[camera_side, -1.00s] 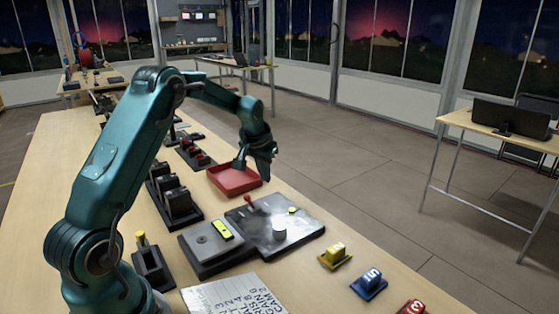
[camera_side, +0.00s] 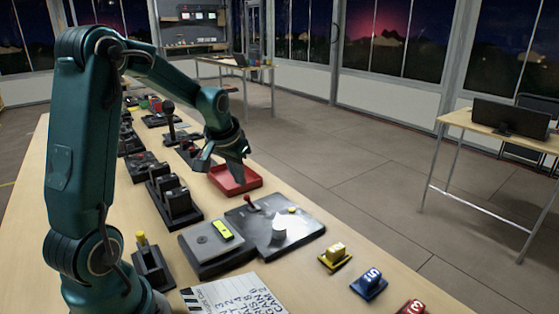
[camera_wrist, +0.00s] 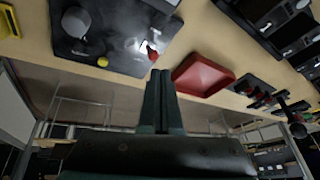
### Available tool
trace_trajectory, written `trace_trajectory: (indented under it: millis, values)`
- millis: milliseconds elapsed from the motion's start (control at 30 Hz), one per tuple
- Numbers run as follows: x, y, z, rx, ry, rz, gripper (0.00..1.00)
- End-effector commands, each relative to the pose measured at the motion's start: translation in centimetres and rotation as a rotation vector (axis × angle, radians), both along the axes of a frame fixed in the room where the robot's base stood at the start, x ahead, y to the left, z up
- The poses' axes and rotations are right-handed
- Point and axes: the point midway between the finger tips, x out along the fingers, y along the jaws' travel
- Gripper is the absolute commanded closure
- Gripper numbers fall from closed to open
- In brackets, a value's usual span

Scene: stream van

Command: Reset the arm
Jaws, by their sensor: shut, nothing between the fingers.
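My gripper (camera_side: 234,162) is above the table, near the red tray (camera_side: 245,181), in the side view. Its fingers are shut together with nothing between them in the wrist view (camera_wrist: 158,78). The red tray looks empty and also shows right of the fingers in the wrist view (camera_wrist: 203,72). My arm is bent, with its upper link close to upright.
Numbered blocks in yellow (camera_side: 335,257), blue (camera_side: 369,284) and red (camera_side: 412,308) sit along the right edge.

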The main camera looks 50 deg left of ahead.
Motion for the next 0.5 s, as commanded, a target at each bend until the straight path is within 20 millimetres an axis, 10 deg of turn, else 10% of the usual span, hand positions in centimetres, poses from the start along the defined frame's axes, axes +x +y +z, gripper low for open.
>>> trace_trajectory:
  millis: [500]
  values:
    - [1.3, -2.5, 2.8, 0.041, -0.067, -0.082, 1.00]
